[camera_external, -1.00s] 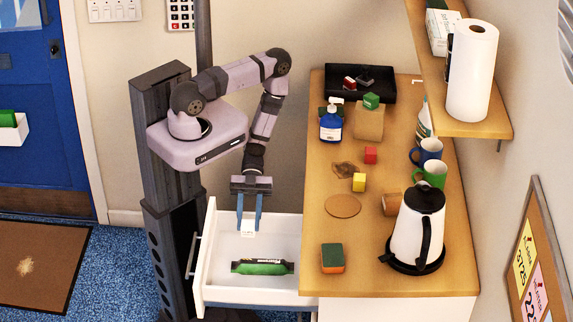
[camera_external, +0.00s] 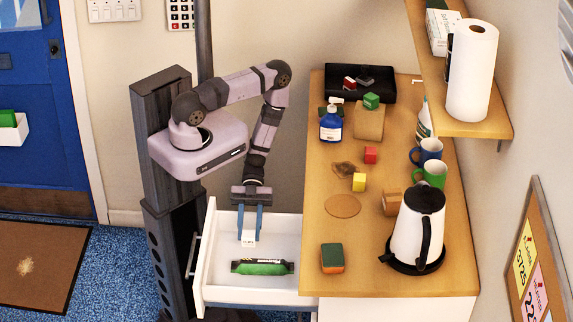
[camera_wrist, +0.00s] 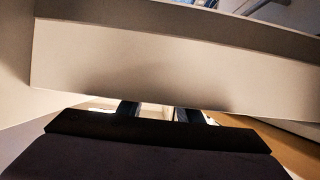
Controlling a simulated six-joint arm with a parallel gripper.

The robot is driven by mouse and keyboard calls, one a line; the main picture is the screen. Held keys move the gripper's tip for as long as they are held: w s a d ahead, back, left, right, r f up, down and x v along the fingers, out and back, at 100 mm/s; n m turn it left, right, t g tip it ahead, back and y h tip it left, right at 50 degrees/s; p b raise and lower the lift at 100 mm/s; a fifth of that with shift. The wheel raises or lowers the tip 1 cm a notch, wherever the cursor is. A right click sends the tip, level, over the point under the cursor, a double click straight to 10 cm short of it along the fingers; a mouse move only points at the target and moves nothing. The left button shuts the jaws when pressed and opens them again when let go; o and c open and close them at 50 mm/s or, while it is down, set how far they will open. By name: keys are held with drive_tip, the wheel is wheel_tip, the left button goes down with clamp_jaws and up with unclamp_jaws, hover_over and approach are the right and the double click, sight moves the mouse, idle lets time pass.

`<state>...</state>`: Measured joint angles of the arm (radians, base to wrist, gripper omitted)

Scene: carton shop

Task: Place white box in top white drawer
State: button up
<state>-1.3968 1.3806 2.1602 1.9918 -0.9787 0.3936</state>
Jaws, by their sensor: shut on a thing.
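The white box (camera_external: 248,239) is small, with dark print on its face. My gripper (camera_external: 249,234) is shut on it, with the blue fingers pointing down on either side. The box is inside the open white drawer (camera_external: 208,262), toward its back. I cannot tell whether it touches the drawer floor. In the wrist view, the dark gripper body fills the bottom, two fingers (camera_wrist: 158,112) show in part, and the box is not clearly seen.
A green and black packet (camera_external: 262,267) lies in the drawer, in front of the box. The wooden counter (camera_external: 325,285) to the right carries a kettle (camera_external: 417,228), mugs, small blocks and a blue bottle (camera_external: 331,124). The drawer's right side is clear.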

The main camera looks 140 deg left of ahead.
drive_tip(key=shift+f, duration=0.2)
drive_tip(key=o, duration=1.1)
drive_tip(key=shift+f, duration=0.1)
drive_tip(key=shift+o, duration=0.2)
drive_tip(key=shift+r+p, duration=0.3)
drive_tip(key=shift+r, duration=0.1)
drive_tip(key=b+v, duration=0.3)
drive_tip(key=v, duration=0.9)
drive_tip(key=shift+r+b, duration=0.3)
drive_tip(key=shift+r, duration=0.1)
